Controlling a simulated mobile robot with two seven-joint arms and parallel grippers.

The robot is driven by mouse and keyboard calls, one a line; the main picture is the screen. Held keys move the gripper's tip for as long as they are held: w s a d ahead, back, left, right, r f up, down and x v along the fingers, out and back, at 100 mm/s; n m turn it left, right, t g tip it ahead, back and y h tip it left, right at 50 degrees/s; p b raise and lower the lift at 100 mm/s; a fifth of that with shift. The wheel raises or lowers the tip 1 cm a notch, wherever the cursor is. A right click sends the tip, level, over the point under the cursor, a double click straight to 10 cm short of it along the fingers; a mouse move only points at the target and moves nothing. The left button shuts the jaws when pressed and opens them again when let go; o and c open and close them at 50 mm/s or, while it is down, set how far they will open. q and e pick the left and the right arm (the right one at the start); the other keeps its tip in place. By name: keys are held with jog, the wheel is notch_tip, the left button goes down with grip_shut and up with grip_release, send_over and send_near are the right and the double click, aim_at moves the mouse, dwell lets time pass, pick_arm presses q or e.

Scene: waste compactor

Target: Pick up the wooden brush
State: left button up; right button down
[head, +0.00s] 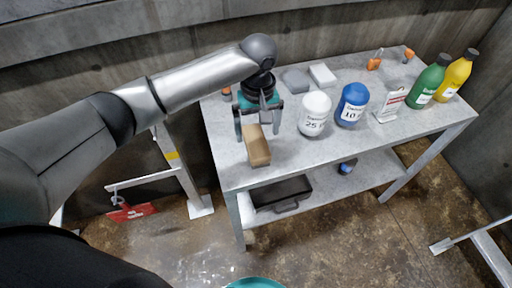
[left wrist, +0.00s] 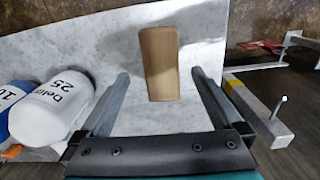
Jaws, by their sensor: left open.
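The wooden brush (head: 257,150) is a light brown block near the left front corner of the grey table. It also shows in the left wrist view (left wrist: 160,64), lying on the tabletop ahead of the fingers. My left gripper (head: 260,133) comes down from above at the brush's back end, with its two fingers apart. In the left wrist view the open fingers (left wrist: 160,82) point toward the brush, which lies between their lines with room on both sides. The gripper hides part of the brush's far end in the head view. My right gripper is not in view.
A white bottle (head: 314,114) and a blue bottle (head: 351,105) stand right of the brush. A small sign (head: 390,106), a green bottle (head: 428,82) and a yellow bottle (head: 456,76) stand farther right. Grey and white blocks (head: 322,74) lie behind. A black tray (head: 283,194) sits on the lower shelf.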

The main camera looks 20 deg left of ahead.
aim_at(256, 140)
pick_arm(q)
jog(key=shift+f, duration=0.8)
jog(key=f, duration=0.1)
jog(key=f+b, duration=0.1)
jog(key=f, duration=0.1)
jog(key=f+b, duration=0.1)
jog(key=shift+w+a+f, duration=0.15)
jog(key=shift+w+a, duration=0.15)
jog(key=shift+f, duration=0.45)
jog(key=c, duration=1.5)
jog(key=shift+r, duration=0.1)
notch_tip(256, 140, up, 20)
jog(key=p, duration=0.5)
